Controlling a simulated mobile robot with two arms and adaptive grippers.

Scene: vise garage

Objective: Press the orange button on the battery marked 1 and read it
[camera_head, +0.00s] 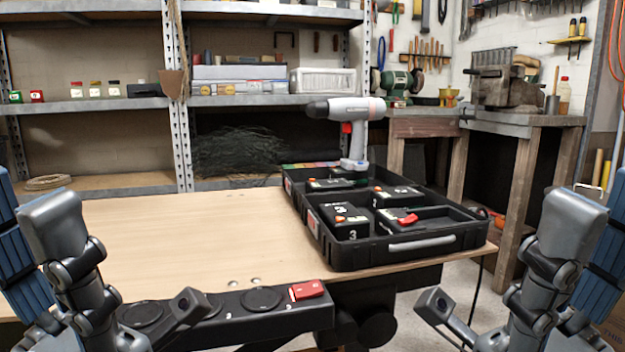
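A black tray (405,258) with compartments sits at the table's right end. In it, a black battery marked 3 (345,223) with an orange button stands at the front left. Another dark battery (397,195) with an orange spot stands behind it to the right. A third dark block (333,184) lies at the back left. Their marks are too small to read, and I cannot tell which is marked 1. My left gripper (123,258) is open and empty at the lower left, in front of the table. My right gripper (502,260) is open and empty at the lower right, apart from the tray.
A grey drill (350,118) stands upright at the tray's back. A black panel with round pads (262,300) and a red block (307,290) is at the table's front. The wooden table (190,235) is clear on the left.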

